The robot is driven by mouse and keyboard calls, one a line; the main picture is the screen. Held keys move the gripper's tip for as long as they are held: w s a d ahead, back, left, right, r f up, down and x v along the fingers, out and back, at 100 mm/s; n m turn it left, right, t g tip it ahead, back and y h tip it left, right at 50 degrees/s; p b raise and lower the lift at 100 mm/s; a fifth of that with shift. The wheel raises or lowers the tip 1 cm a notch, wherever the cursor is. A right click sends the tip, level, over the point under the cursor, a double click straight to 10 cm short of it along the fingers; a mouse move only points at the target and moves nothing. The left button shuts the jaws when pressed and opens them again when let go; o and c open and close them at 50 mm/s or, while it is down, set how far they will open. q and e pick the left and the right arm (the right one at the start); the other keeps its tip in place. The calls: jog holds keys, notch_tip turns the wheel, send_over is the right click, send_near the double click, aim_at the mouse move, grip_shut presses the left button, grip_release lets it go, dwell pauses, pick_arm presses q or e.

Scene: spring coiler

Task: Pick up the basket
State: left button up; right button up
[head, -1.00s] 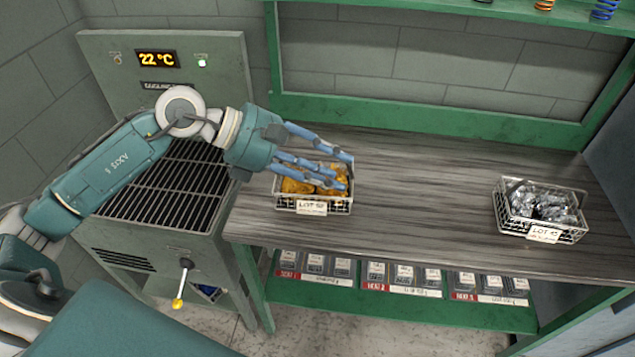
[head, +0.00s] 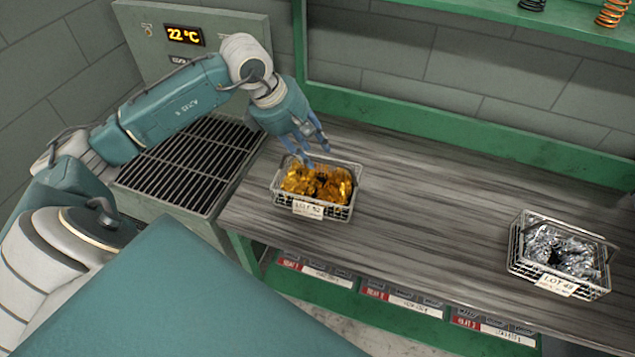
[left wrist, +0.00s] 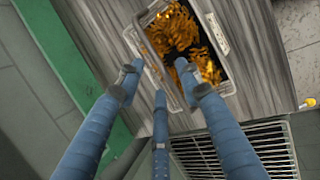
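A wire basket (head: 318,212) of gold-coloured coiled parts, with a "LOT 52" tag (head: 308,209) on its front, stands upright at the left end of the bench. A second wire basket (head: 519,262) of silvery parts, also tagged, stands at the right. My left gripper (head: 308,158) is at the back edge of the gold-filled basket, its blue fingers pointing down and spread. In the left wrist view the open fingers (left wrist: 158,80) straddle one side of this basket (left wrist: 222,38), near its handle bar. Whether they touch it I cannot tell. My right gripper is out of view.
The grey wood bench (head: 430,215) is clear between the baskets. Left of it is a machine with a dark grate (head: 190,165) and a "22 °C" display (head: 185,36). A green frame (head: 450,135) runs along the back. Labelled bins sit on a lower green shelf (head: 330,300).

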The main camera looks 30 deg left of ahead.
aim_at(318, 159)
pick_arm(q)
jog(key=p+x, duration=0.2)
jog(key=x, duration=0.2)
jog(key=shift+w+f, duration=0.1)
jog(key=shift+f, duration=0.25)
jog(key=shift+w+f, duration=0.1)
jog(key=shift+f, duration=0.05)
jog(key=c, duration=0.8)
grip_shut()
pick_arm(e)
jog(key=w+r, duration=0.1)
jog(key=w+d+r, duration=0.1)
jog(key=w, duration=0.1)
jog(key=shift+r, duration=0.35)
